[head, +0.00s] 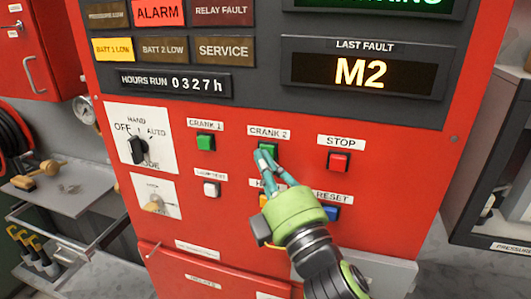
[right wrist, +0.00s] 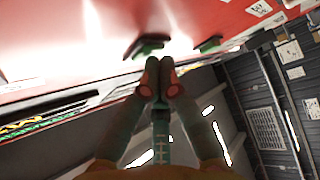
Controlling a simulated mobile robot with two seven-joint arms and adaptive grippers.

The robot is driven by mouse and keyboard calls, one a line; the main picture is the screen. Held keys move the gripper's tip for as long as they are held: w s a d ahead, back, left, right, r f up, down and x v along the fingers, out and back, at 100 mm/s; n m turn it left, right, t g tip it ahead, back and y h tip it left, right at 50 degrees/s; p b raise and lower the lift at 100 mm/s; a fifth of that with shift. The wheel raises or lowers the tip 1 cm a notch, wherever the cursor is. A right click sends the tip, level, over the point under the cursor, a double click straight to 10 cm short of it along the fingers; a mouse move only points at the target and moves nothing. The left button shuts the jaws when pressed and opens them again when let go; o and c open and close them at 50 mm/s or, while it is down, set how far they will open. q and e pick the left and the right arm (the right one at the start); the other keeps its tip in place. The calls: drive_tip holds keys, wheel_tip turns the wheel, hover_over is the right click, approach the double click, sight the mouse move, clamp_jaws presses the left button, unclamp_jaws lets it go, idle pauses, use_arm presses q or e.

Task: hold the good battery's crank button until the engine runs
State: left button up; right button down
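The green CRANK 2 button (head: 268,149) is on the red panel, partly covered by my right gripper (head: 263,158). The green CRANK 1 button (head: 205,142) is uncovered to its left. BATT 1 LOW (head: 113,49) is lit amber; BATT 2 LOW (head: 163,50) is dark. In the right wrist view, my right gripper (right wrist: 160,72) has its fingertips together, empty, right at a green button (right wrist: 150,45). I cannot tell whether they touch it or whether it is pressed in. A green-lit display (head: 405,4) is cut off at the top, its visible letters ending in "NING". My left gripper is out of view.
The red STOP button (head: 339,162) is right of CRANK 2. A blue RESET button (head: 331,213) and a partly hidden orange button (head: 263,201) are below. The mode switch (head: 137,149) is at left. ALARM (head: 158,12) is lit red. The fault display (head: 362,73) reads M2.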

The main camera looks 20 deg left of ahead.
idle(0.4)
drive_tip(key=shift+s, duration=0.9)
drive_tip(key=s+p, duration=0.1)
drive_tip(key=s, duration=0.4)
drive_tip(key=shift+f, duration=0.1)
